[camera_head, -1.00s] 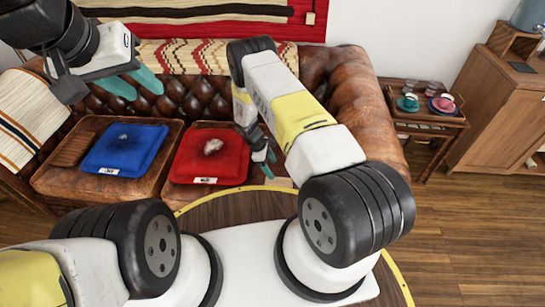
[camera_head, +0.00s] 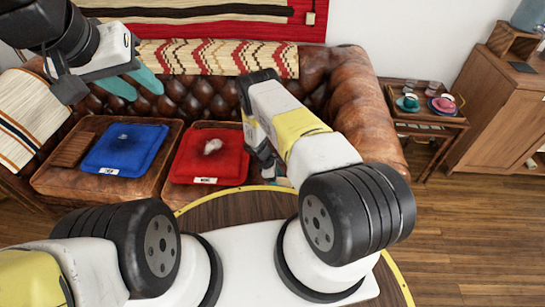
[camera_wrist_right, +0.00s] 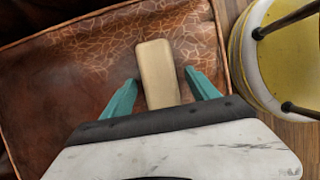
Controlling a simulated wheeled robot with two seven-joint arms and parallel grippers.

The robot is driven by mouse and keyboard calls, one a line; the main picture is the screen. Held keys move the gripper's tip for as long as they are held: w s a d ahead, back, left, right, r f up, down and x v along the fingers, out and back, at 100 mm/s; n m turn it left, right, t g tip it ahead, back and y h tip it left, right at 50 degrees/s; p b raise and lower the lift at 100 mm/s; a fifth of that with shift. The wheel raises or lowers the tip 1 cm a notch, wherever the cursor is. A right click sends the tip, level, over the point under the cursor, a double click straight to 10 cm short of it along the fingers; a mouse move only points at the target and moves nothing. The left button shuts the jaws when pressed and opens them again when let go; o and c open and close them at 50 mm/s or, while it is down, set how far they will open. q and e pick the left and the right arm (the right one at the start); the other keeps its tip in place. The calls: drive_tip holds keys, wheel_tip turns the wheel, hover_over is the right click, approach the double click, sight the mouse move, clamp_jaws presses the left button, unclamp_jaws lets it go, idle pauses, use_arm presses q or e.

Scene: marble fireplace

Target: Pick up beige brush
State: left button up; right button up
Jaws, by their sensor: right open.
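The beige brush (camera_wrist_right: 158,72) shows in the right wrist view as a plain beige block lying on the brown leather seat. My right gripper (camera_wrist_right: 162,88) is open above it, with one teal finger on each side of the brush's lower part. Its near end is hidden by the gripper body. In the head view my right gripper (camera_head: 277,174) is at the front right of the sofa, partly covered by my arm, and the brush is hidden or too small to make out. My left gripper (camera_head: 134,84) is open and empty, raised at the upper left.
A blue tray (camera_head: 125,166) and a red tray (camera_head: 186,168), each holding a small greyish thing, lie on the sofa seat. A side table (camera_head: 428,120) with cups is at the right.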

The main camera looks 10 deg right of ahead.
sight(282, 182)
drive_tip(key=shift+f, duration=0.25)
idle(0.3)
clamp_jaws()
idle(0.4)
drive_tip(key=shift+r, duration=0.55)
drive_tip(key=r, duration=0.3)
drive_tip(key=shift+s+a+r, duration=0.1)
drive_tip(key=shift+s, duration=0.2)
drive_tip(key=s+a+r, duration=0.1)
drive_tip(key=s+a, duration=0.3)
drive_tip(key=s, duration=1)
drive_tip(key=shift+s, duration=0.4)
drive_tip(key=shift+a+r, duration=0.1)
